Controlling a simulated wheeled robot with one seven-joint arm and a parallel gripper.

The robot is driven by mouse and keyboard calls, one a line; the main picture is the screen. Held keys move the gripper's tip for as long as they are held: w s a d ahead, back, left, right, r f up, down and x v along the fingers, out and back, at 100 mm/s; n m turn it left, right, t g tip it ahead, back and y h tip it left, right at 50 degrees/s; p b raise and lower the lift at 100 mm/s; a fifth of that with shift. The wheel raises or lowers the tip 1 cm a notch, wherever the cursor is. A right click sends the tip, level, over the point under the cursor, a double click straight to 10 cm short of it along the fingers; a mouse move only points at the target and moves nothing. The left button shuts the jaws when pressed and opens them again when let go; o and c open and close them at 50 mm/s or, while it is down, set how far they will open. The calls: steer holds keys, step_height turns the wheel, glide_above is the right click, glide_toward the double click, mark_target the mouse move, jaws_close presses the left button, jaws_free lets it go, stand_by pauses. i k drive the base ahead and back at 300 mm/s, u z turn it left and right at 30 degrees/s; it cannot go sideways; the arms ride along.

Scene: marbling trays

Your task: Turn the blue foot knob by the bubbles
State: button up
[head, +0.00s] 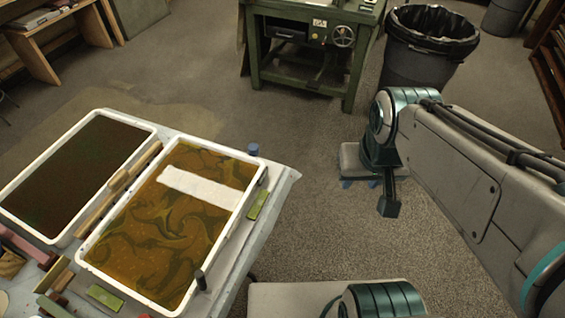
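The blue foot knob (253,149) stands upright at the far right corner of the right marbling tray (216,244). A darker knob (201,280) stands at that tray's near right corner. A small green level (257,205) lies along the tray's right side and another green level (104,297) lies by its near edge; their bubbles are too small to make out. My gripper (359,184) hangs over the floor to the right of the table, well apart from the blue knob. Its two bluish fingertips look spaced apart, with nothing seen between them.
A dark-filled tray (35,231) lies on the left, with wooden sticks (118,181) between the trays. A pale strip (200,187) lies across the right bath. A green machine stand (308,52) and a black-lined bin (425,75) stand behind.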

mark_target(253, 149)
steer(key=z, duration=0.1)
steer(key=k, duration=0.3)
steer(key=u, duration=0.8)
